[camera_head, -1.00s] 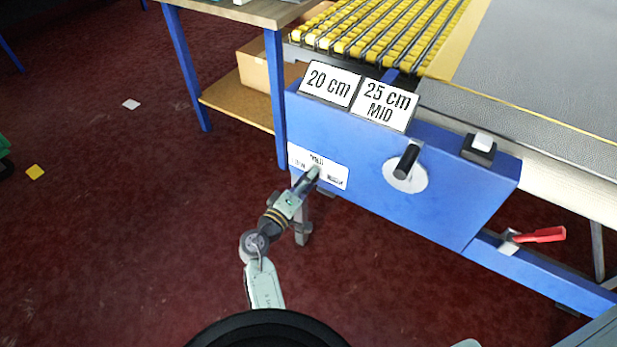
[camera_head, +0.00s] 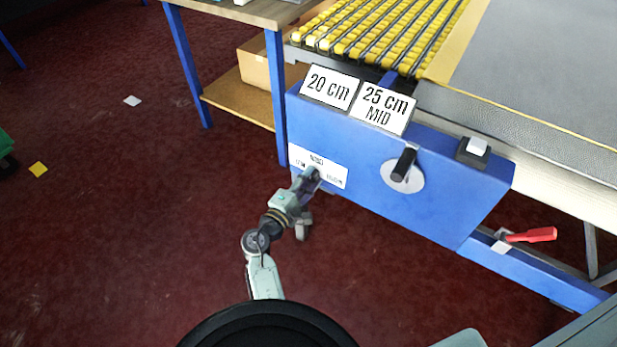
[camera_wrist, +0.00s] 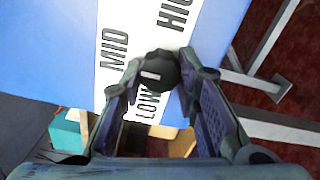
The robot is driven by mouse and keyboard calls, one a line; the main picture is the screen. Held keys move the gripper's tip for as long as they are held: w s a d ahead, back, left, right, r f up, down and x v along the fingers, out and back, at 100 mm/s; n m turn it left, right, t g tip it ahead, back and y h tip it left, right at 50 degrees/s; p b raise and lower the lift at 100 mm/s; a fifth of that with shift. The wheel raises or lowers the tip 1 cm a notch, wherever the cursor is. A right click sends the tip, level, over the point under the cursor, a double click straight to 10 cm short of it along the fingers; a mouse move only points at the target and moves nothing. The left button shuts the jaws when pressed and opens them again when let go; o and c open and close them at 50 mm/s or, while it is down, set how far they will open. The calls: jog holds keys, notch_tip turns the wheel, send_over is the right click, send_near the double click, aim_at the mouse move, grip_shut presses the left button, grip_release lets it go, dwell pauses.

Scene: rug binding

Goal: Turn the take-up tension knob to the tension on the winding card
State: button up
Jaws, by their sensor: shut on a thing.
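The tension knob (camera_wrist: 160,66) is small and black with a white mark on its face. It sits on a white label strip (camera_wrist: 112,75) printed LOW, MID and HIGH. In the wrist view the white mark is on the knob's left part, facing the strip's MID–LOW side; its exact setting is hard to tell. My gripper (camera_wrist: 160,74) is shut on the knob, one finger on each side. In the head view my gripper (camera_head: 312,176) is at the blue box's label and hides the knob. The winding card (camera_head: 383,107) reads "25 cm MID".
A "20 cm" card (camera_head: 330,87) stands beside it. The blue box (camera_head: 450,190) also bears a black handle on a pale disc (camera_head: 417,178) and a white-topped switch (camera_head: 474,150). A red lever (camera_head: 532,235) is at lower right. A table leg (camera_head: 275,95) stands left of the box.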

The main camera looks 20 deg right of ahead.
dwell(0.4)
jog(key=o, duration=1.2)
jog(key=shift+c, duration=0.2)
jog(key=v, duration=0.7)
jog(key=shift+s+a, duration=0.15)
jog(key=shift+a, duration=0.05)
